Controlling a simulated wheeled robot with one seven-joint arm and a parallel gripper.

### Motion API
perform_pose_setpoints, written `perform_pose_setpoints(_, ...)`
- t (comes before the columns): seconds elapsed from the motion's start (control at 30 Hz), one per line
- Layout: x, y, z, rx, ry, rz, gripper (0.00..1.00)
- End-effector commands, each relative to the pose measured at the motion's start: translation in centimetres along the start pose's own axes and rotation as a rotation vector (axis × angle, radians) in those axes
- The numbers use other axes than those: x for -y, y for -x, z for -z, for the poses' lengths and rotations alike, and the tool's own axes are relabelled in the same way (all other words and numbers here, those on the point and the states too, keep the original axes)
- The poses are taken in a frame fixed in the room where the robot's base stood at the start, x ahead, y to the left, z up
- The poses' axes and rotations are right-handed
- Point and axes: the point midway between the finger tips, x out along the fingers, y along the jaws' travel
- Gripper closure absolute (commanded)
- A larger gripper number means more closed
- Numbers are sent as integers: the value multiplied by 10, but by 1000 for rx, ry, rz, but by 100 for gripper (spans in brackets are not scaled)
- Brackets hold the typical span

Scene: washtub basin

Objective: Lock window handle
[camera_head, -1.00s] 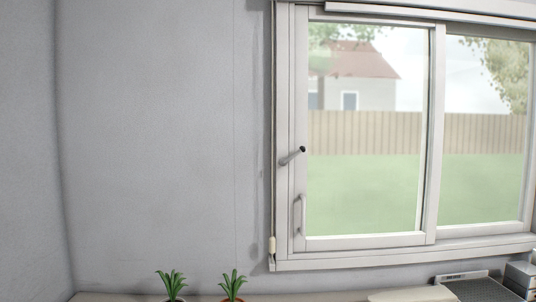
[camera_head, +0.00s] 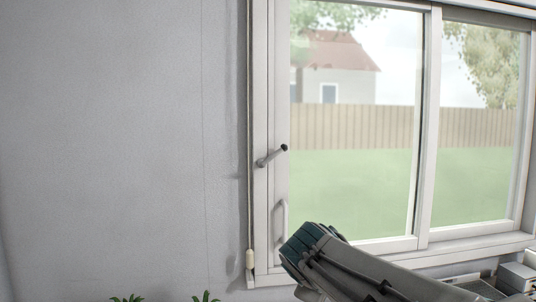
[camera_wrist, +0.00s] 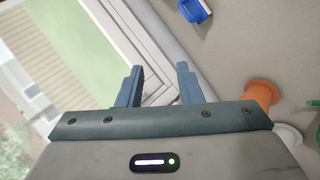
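The window handle (camera_head: 271,156) is a small grey lever with a dark knob on the left frame of the sliding window (camera_head: 262,210). It tilts up to the right. A light vertical pull (camera_head: 281,221) sits below it on the same frame. My arm shows at the lower right in the head view, below and right of the handle; its fingertips cannot be made out there. In the wrist view my gripper (camera_wrist: 160,88) has its two fingers apart with nothing between them. The window frame's corner (camera_wrist: 165,90) lies behind the fingers. The handle is not visible in the wrist view.
Plants (camera_head: 205,296) stand at the bottom edge, left of the window. Boxy items (camera_head: 515,277) stand at the lower right. The wrist view shows a blue object (camera_wrist: 194,10) and an orange one (camera_wrist: 261,93). The wall (camera_head: 120,150) left of the window is bare.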

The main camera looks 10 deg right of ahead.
Motion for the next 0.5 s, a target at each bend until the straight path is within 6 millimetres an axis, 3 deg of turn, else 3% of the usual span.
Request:
perform_pose_setpoints(0.03,-27,1,24,-24,105,-76,67)
perform_pose_setpoints(0.2,-105,17,101,-69,462,-353,67)
perform_pose_setpoints(0.33,-147,36,155,-71,691,-543,67)
perform_pose_setpoints(0.5,-176,58,202,-51,882,-714,67)
